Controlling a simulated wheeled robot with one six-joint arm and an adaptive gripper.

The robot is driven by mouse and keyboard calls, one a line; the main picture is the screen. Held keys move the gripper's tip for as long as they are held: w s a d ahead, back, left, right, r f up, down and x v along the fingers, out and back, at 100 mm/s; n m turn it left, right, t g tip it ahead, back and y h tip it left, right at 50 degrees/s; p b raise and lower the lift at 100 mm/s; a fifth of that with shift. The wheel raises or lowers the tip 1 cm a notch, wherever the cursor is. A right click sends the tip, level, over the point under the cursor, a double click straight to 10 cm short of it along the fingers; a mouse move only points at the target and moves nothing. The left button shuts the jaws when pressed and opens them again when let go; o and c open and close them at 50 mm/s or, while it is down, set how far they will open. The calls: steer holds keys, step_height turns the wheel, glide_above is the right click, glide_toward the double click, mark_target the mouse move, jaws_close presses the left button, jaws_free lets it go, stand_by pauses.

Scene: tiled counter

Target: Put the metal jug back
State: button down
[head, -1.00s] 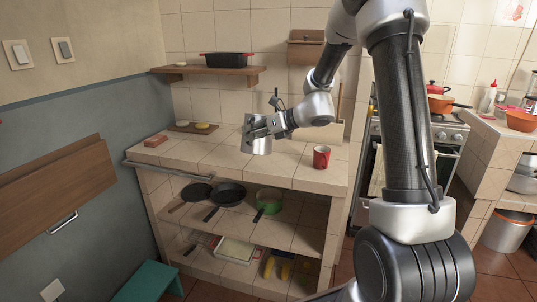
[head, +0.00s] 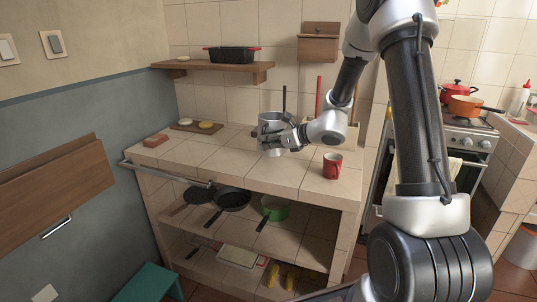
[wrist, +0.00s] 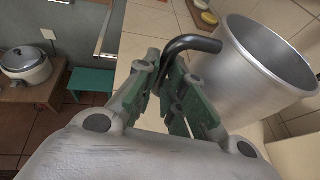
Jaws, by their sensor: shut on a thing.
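The metal jug (head: 270,124) is a silver cup with a dark handle. It is over the tiled counter (head: 215,160) in the head view, close to upright. I cannot tell whether its base touches the tiles. In the wrist view the jug (wrist: 255,75) is at the upper right, with its open mouth showing and its inside empty as far as I see. My gripper (wrist: 178,95) is shut on the jug's black curved handle (wrist: 190,44). In the head view my gripper (head: 287,139) is to the right of the jug and partly covers it.
A red mug (head: 332,166) stands at the counter's right front. A board with round pieces (head: 197,126) and a brick-coloured block (head: 155,140) are at the left. A wall shelf (head: 215,72) holds a black pan (head: 232,58). A rail (head: 165,173) runs along the front edge.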

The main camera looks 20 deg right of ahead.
steer(key=shift+f, duration=2.3)
steer(key=c, duration=1.5)
jaws_free()
